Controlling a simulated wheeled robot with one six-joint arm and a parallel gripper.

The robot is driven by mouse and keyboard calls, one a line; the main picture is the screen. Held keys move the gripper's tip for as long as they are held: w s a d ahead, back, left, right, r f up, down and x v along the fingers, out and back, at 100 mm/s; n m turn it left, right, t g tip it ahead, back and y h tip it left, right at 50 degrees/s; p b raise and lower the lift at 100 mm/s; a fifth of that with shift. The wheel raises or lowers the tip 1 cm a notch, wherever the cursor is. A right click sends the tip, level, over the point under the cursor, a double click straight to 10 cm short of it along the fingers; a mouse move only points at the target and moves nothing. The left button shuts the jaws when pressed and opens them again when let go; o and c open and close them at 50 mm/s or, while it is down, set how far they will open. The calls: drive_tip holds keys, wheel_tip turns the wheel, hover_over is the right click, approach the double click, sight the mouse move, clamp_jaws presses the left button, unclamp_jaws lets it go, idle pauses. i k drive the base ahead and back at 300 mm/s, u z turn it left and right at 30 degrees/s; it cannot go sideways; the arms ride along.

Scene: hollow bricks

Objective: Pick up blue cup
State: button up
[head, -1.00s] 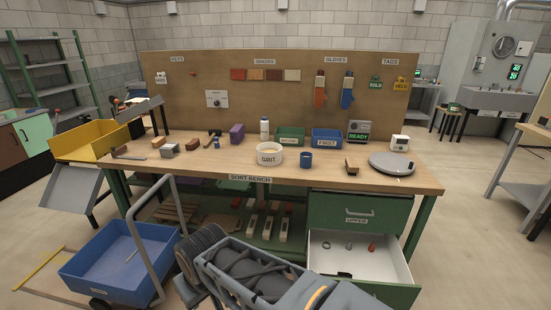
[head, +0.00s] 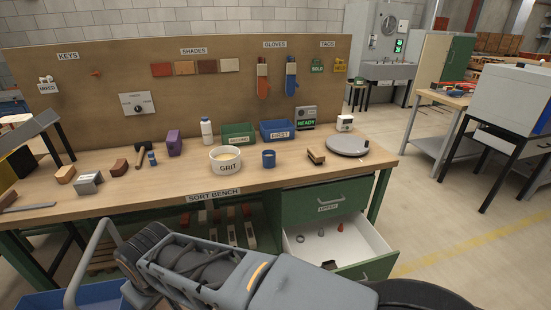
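The blue cup (head: 268,159) stands upright on the wooden sort bench (head: 190,191), just right of the white bowl labelled GRIT (head: 226,167). It is in front of the blue bin labelled FIRST (head: 277,131) and looks clear of the bowl by a small gap. Nothing holds it. A grey arm link of mine crosses the bottom of the head view, below the bench front. My gripper is not in view, so its state does not show.
A grey round plate (head: 347,144) and a wood-backed brush (head: 316,156) lie right of the cup. A green bin (head: 238,142) stands behind. Bench top directly before the cup is clear.

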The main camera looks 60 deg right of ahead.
sight(269, 159)
drive_tip(key=z, duration=0.65)
drive_tip(key=i, duration=0.65)
drive_tip(key=z, duration=0.95)
drive_tip(key=i, duration=0.25)
drive_tip(key=z, duration=0.3)
